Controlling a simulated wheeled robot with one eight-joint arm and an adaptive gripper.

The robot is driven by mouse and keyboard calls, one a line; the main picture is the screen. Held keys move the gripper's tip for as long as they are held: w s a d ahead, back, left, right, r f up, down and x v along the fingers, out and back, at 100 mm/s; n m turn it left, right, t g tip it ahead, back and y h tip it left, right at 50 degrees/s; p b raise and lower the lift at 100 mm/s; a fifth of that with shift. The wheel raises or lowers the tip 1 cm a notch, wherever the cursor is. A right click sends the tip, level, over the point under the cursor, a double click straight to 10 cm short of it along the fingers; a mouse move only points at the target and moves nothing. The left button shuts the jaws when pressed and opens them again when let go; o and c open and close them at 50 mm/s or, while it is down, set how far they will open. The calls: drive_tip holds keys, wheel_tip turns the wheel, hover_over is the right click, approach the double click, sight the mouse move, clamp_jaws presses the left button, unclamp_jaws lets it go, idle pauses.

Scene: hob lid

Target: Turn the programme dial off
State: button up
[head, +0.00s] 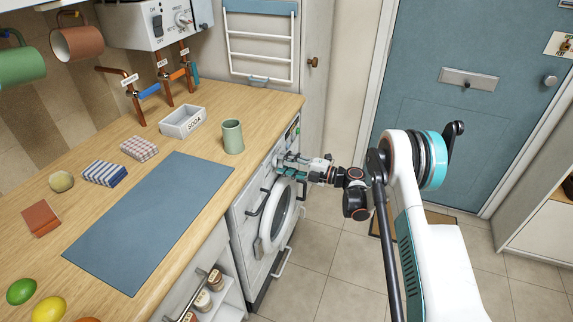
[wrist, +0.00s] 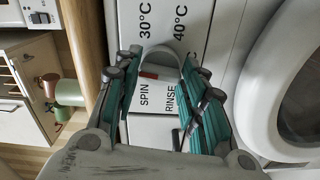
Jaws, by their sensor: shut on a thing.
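The programme dial (wrist: 163,54) is a pale round knob on the white washing machine panel, seen in the wrist view between my fingertips. A small red mark shows at its lower left. Printed labels around it read 30°C, 40°C, SPIN and RINSE; an off label is not visible. My gripper (wrist: 160,64) has teal-padded fingers on both sides of the dial and is shut on it. In the head view my gripper (head: 287,161) reaches the upper front of the washing machine (head: 246,228) from the right and hides the dial.
The round machine door (head: 265,232) lies just below my gripper. Open tiled floor (head: 330,265) lies in front of the machine.

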drive_tip(key=shift+n, duration=0.3)
drive_tip(key=o, duration=1.1)
drive_tip(key=shift+f, duration=0.1)
drive_tip(key=shift+c, duration=0.2)
drive_tip(key=shift+d, duration=0.15)
drive_tip(key=v, duration=1.1)
drive_tip(key=shift+s+d, duration=0.15)
drive_tip(key=shift+d, duration=0.2)
